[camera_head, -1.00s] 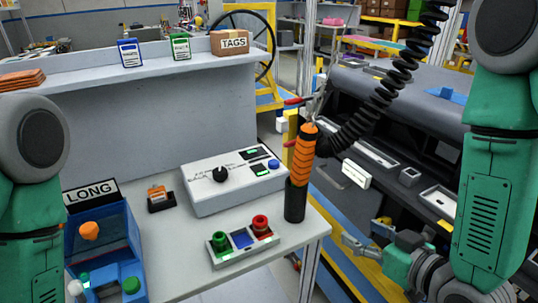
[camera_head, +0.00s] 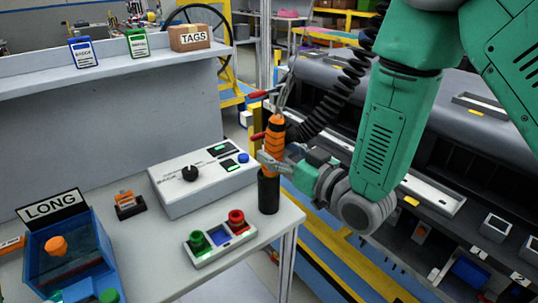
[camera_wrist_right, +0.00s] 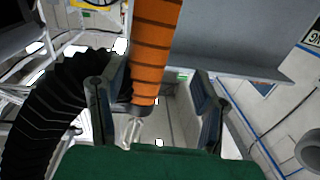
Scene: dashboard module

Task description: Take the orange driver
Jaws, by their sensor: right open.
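The orange driver (camera_head: 274,137) stands upright in a black holder (camera_head: 268,192) at the right corner of the table. A black coiled hose joins it near the top. My right gripper (camera_head: 268,163) is at the lower part of the orange grip, coming from the right. In the right wrist view the ribbed orange driver (camera_wrist_right: 156,50) shows between the two open fingers, closer to the left finger. The right gripper (camera_wrist_right: 157,108) is open; whether a finger touches the driver, I cannot tell. My left gripper is not in view.
A white control box (camera_head: 203,181) and a button panel (camera_head: 220,240) sit left of the driver. A blue bin (camera_head: 72,255) with a LONG sign (camera_head: 52,206) is at the lower left. The dashboard module (camera_head: 450,195) lies behind my right arm.

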